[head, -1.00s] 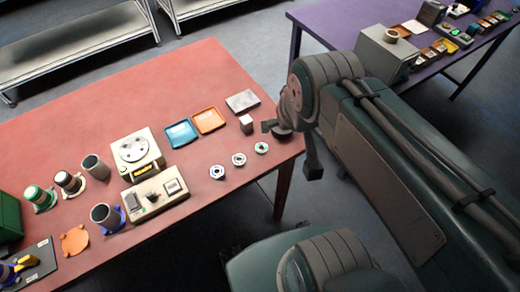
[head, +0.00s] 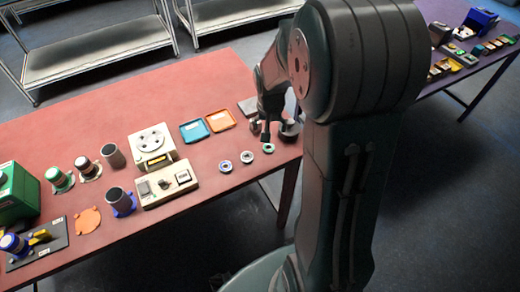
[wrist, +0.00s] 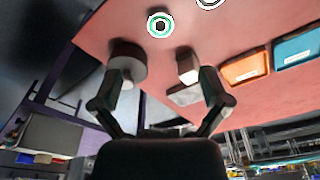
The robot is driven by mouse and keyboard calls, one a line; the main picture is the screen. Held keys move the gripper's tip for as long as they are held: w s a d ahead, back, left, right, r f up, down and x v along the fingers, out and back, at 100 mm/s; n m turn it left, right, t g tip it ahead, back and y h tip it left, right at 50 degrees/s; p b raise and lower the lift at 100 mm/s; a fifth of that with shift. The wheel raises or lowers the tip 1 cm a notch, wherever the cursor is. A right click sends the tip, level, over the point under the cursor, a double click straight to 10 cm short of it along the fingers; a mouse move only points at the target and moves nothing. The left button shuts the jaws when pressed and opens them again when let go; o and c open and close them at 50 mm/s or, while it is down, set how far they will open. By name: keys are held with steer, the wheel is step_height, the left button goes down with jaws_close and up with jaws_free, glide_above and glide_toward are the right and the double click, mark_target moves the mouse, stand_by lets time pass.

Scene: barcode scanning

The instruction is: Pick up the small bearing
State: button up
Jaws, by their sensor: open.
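Three ring-shaped bearings lie in a slanting row near the table's front right: a left one (head: 225,166), a middle one (head: 247,156) and a green-ringed one (head: 268,148), nearest the gripper. They look close in size, so I cannot tell for sure which is the small bearing. The green-ringed one also shows whole at the top of the wrist view (wrist: 152,22), beyond the fingertips, with part of another ring at the top edge. My gripper (wrist: 165,78) is open, its fingers spread and nothing between them. In the head view my gripper (head: 268,130) is just behind the green-ringed bearing, partly hidden by my arm.
Orange (head: 221,120) and blue (head: 194,130) trays lie behind the bearings. A beige device (head: 165,186) stands left of them. The table's right edge is close.

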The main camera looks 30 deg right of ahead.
glide_above(269, 147)
steer(key=s, duration=0.1)
step_height(269, 147, down, 6)
steer(key=shift+a+r, duration=0.1)
steer(key=shift+r, duration=0.15)
steer(key=shift+w+f, duration=0.25)
steer(key=shift+f, duration=1.1)
steer(key=shift+w+f, duration=0.2)
steer(key=shift+f, duration=1.15)
steer(key=c, duration=1.3)
